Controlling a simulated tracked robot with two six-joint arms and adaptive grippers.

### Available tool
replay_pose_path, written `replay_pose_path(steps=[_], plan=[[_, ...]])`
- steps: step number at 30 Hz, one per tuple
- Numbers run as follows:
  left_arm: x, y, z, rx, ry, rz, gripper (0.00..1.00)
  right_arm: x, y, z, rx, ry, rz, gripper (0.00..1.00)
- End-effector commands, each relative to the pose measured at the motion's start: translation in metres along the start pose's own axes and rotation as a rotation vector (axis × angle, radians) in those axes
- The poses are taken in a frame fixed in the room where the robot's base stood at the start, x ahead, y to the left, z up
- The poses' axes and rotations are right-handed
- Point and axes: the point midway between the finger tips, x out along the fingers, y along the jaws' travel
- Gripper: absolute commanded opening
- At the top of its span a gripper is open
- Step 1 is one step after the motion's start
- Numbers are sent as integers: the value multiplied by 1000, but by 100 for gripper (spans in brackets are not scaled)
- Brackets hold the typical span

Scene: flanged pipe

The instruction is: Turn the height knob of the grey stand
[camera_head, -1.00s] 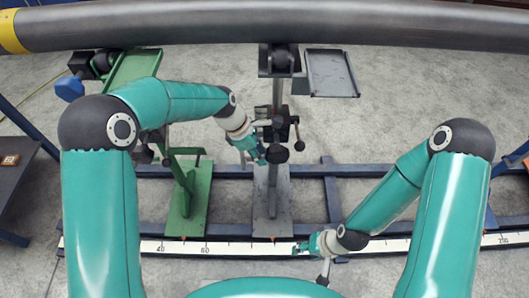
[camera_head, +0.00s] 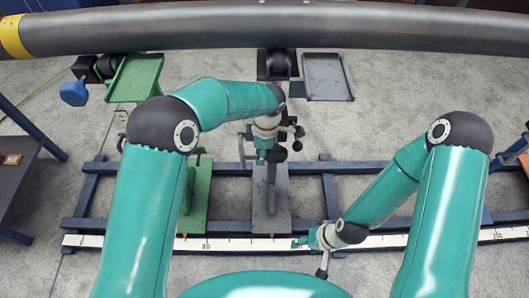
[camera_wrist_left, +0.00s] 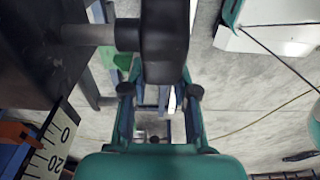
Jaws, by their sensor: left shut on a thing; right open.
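The grey stand has its base plate (camera_head: 270,205) on the floor frame in the head view, with a dark roller head (camera_head: 277,65) under the pipe. Its height knob (camera_head: 297,146) has dark ball-ended parts around the post, partly hidden by my left wrist. My left gripper (camera_head: 272,153) points down at the post and is shut on the knob. In the left wrist view, a dark block with a side rod (camera_wrist_left: 165,40) lies by the fingers of my left gripper (camera_wrist_left: 160,90); the grip itself is partly hidden. My right gripper (camera_head: 303,243) is open and low near the ruler, away from the stand.
The long grey pipe (camera_head: 200,32) spans the back. A green stand (camera_head: 195,195) stands close on the left, with a green tray (camera_head: 135,77) above. A grey tray (camera_head: 327,76) is at the right of the roller head. Blue rails and a white ruler (camera_head: 225,244) cross the floor.

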Motion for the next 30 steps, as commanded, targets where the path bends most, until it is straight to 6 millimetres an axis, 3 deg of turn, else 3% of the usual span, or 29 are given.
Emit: replay_pose_path(steps=[7,8,12,23,30], plan=[[4,-2,-4,1,11,-10,0,0,0,0,0,0,0,54],[4,-2,-4,1,11,-10,30,0,0,0,0,0,0,54],[3,-1,-3,0,9,-8,53,0,0,0,0,0,0,54],[-1,0,-1,1,4,-3,54,-1,0,0,0,1,0,54],[-29,1,-1,0,2,0,54,-1,0,0,0,0,0,54]])
